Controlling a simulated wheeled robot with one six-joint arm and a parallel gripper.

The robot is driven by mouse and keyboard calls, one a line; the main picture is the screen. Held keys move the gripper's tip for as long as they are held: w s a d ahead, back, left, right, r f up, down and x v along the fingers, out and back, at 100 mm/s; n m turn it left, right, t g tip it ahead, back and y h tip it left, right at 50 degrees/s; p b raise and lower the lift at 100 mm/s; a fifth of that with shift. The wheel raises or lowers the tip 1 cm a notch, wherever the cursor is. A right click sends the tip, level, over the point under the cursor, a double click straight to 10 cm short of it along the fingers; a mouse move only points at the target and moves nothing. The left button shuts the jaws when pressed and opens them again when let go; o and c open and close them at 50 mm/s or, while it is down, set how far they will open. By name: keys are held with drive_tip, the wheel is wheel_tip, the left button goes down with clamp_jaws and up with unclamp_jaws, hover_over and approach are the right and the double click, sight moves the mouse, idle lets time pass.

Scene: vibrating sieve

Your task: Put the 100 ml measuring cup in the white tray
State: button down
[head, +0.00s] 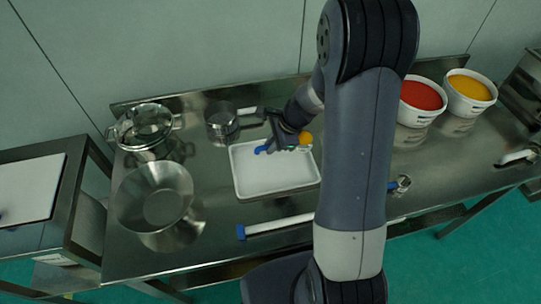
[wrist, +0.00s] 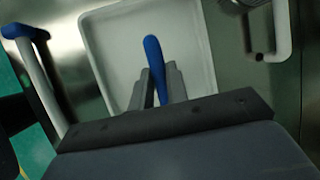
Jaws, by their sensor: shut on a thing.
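My gripper (head: 278,147) is shut on a blue-handled utensil (wrist: 153,52), over the white tray (head: 247,188). The blue end sticks out past the fingers, to the left of the gripper in the head view. A rounded orange part (head: 305,138) shows on the gripper's other side, roughly in line with the blue end. I cannot tell whether they are one piece. No volume mark is readable, so I cannot confirm that this is the 100 ml measuring cup. In the wrist view the tray (wrist: 107,55) lies below the fingers and its visible floor is empty.
A metal saucepan (head: 220,124) stands behind the tray's left corner, its handle pointing right. A lidded pot (head: 147,125) and metal bowl (head: 155,197) stand left. A white tube with a blue end (head: 275,225) lies in front. Red (head: 421,97) and orange-yellow (head: 470,90) tubs stand right.

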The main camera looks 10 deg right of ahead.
wheel_tip(320, 180, down, 7)
drive_tip(key=shift+f, duration=0.2)
idle(0.4)
drive_tip(key=c, duration=1.8)
unclamp_jaws()
drive_tip(key=shift+f, duration=0.2)
drive_tip(key=shift+c, duration=0.2)
drive_tip(key=o, duration=0.5)
drive_tip(key=shift+r, duration=0.1)
drive_tip(key=shift+c, duration=0.2)
drive_tip(key=shift+d+r, duration=0.15)
drive_tip(key=shift+r, duration=0.3)
drive_tip(key=v, duration=1.1)
